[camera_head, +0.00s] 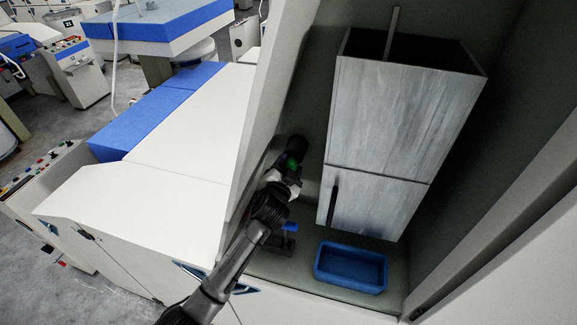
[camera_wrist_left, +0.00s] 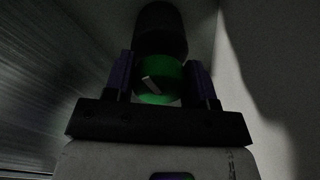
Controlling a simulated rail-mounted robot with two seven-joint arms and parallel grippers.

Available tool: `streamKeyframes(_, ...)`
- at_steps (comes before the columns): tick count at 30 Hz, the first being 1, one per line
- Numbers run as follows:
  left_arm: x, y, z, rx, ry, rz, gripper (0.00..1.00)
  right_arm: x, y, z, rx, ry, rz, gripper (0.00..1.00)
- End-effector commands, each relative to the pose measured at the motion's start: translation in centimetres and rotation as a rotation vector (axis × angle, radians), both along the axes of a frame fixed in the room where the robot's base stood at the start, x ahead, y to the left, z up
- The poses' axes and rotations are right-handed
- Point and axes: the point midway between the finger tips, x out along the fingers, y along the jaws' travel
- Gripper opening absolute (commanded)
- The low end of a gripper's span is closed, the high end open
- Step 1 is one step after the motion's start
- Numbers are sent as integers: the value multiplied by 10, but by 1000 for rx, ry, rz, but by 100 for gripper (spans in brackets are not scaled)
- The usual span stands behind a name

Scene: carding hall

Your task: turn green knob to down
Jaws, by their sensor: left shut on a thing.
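The green knob (camera_head: 291,161) sits on a dark round mount on the inner side of the pale wall panel, left of the grey cabinet. My left gripper (camera_head: 286,172) reaches up to it from below. In the left wrist view the green knob (camera_wrist_left: 155,88) lies between the two fingers of my left gripper (camera_wrist_left: 161,70), which is shut on it. A short white mark on the knob's face is slanted, running from upper left to lower right. My right gripper is not in view.
A grey wood-look cabinet (camera_head: 395,120) with a dark vertical handle (camera_head: 333,205) stands right of the gripper. A blue tray (camera_head: 350,267) lies on the ledge below. A small blue-topped part (camera_head: 290,227) is close beside my left arm. The pale panel (camera_head: 272,95) borders the left.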

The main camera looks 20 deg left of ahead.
Motion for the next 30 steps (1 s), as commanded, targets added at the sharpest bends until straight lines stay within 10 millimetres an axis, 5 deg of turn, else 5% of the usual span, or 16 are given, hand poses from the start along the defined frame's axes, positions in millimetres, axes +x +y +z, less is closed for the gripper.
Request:
streamKeyframes(7, 0, 0, 0, 3, 0, 0, 27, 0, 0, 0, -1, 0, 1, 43)
streamKeyframes(8, 0, 0, 0, 3, 0, 1, 52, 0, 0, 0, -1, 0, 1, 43)
streamKeyframes(15, 0, 0, 0, 2, 0, 0, 75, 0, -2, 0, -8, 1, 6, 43)
streamKeyframes(24, -2, 0, -1, 1, 0, 0, 75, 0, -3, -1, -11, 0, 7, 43)
streamKeyframes(30, -22, -1, -2, 2, -1, 0, 75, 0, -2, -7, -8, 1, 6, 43)
